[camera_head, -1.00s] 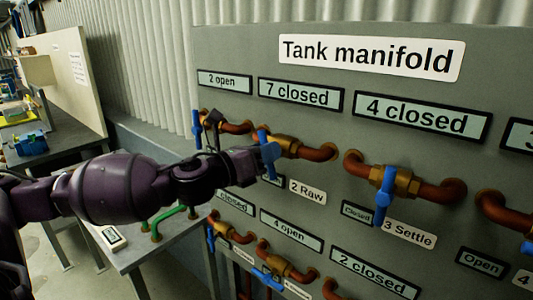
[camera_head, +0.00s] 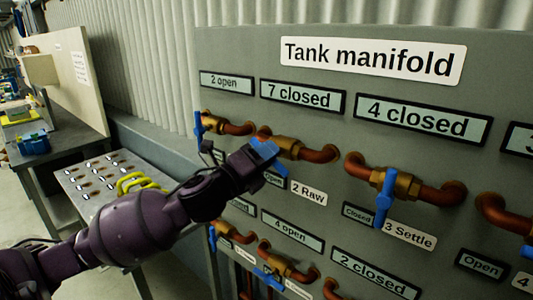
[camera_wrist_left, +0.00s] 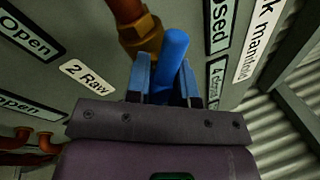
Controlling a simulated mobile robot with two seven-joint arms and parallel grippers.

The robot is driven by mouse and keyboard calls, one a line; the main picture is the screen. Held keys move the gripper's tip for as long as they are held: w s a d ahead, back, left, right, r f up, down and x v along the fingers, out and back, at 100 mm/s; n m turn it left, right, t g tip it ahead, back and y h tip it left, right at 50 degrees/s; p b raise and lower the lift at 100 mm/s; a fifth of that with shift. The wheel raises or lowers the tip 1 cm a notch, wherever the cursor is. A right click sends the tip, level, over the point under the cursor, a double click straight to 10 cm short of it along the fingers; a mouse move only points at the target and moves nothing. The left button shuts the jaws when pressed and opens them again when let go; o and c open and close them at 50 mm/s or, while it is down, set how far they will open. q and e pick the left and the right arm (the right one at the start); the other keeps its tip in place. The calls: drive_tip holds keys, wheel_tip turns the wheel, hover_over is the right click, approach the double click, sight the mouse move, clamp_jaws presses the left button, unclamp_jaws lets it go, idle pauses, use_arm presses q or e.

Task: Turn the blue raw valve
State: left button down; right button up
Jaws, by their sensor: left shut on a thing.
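The blue raw valve has a brass body (camera_head: 287,147) on a copper pipe, above the "2 Raw" label (camera_head: 309,192). Its small plate (camera_head: 274,179) reads "Open". My left gripper (camera_head: 263,153) reaches up to this valve from the lower left and hides most of its handle in the head view. In the left wrist view the round blue handle (camera_wrist_left: 173,50) lies between the two blue fingers of my left gripper (camera_wrist_left: 165,80), which is shut on it. The brass fitting (camera_wrist_left: 141,36) is just beside the handle. My right gripper is not in view.
Other blue-handled valves surround it: one (camera_head: 199,130) at left, the "3 Settle" valve (camera_head: 385,195) at right, several below. The grey manifold board (camera_head: 240,60) stands close behind. A bench (camera_head: 100,165) with yellow handles (camera_head: 138,183) is at left.

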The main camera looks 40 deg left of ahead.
use_arm(q)
drive_tip(key=shift+r, duration=0.25)
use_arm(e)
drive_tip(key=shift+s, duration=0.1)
use_arm(q)
drive_tip(key=c, duration=1.1)
unclamp_jaws()
drive_tip(key=shift+d, duration=0.15)
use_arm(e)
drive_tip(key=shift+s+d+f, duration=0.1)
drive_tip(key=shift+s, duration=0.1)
use_arm(q)
drive_tip(key=shift+f, duration=0.1)
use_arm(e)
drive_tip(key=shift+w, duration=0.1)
use_arm(q)
drive_tip(key=b+v, duration=0.2)
drive_tip(key=v, duration=0.8)
drive_tip(key=shift+s, duration=0.4)
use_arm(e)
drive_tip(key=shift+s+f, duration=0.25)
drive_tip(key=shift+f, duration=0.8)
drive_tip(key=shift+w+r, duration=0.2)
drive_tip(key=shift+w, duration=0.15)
